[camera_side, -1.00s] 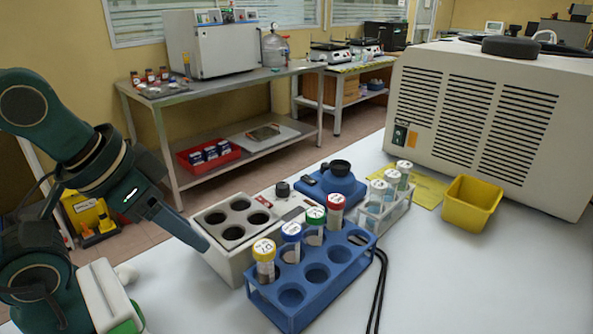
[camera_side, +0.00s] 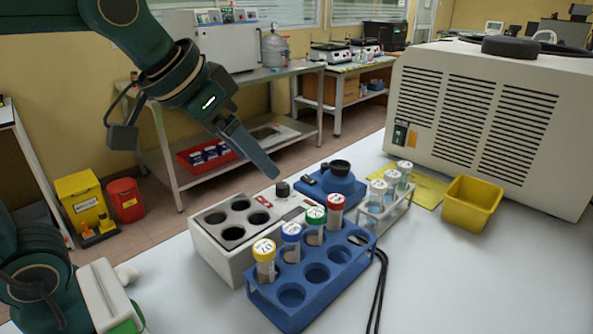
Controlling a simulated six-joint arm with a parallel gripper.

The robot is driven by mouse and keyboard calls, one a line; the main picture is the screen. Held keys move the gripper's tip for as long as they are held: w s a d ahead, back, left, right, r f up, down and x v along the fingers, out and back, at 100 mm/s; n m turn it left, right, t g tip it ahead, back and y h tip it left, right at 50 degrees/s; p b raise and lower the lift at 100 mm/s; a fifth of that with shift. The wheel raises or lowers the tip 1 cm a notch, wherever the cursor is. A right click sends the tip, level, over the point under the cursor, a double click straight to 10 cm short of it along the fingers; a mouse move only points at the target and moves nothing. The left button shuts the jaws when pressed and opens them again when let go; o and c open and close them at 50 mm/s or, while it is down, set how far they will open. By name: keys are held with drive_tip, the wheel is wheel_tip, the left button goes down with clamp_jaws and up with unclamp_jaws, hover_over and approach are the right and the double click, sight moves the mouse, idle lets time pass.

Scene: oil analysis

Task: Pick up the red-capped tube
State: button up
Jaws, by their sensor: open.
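The red-capped tube (camera_side: 335,212) stands upright in the back right of a blue rack (camera_side: 318,295). In the same row stand a green-capped tube (camera_side: 315,225), a blue-capped tube (camera_side: 291,243) and a yellow-capped tube (camera_side: 265,261). My gripper (camera_side: 272,172) is in the air to the upper left of the red-capped tube, apart from it. It points down and to the right, over the grey block's far side. It is open, with nothing seen between its fingers. One finger hides the other from this side.
A grey block with round wells (camera_side: 215,260) stands left of the rack. Behind are a blue device (camera_side: 340,187) and a clear rack of white-capped vials (camera_side: 385,208). A yellow bin (camera_side: 470,204) and a large vented machine (camera_side: 490,120) stand right. A black cable (camera_side: 380,290) lies beside the rack.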

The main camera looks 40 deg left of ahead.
approach(335, 198)
drive_tip(key=w+f+m+g, duration=0.1)
drive_tip(key=w+f+g, duration=0.1)
drive_tip(key=w+f, duration=0.2)
drive_tip(key=shift+f, duration=0.2)
drive_tip(key=shift+x, duration=2.45)
drive_tip(key=shift+s+d, duration=0.15)
clamp_jaws()
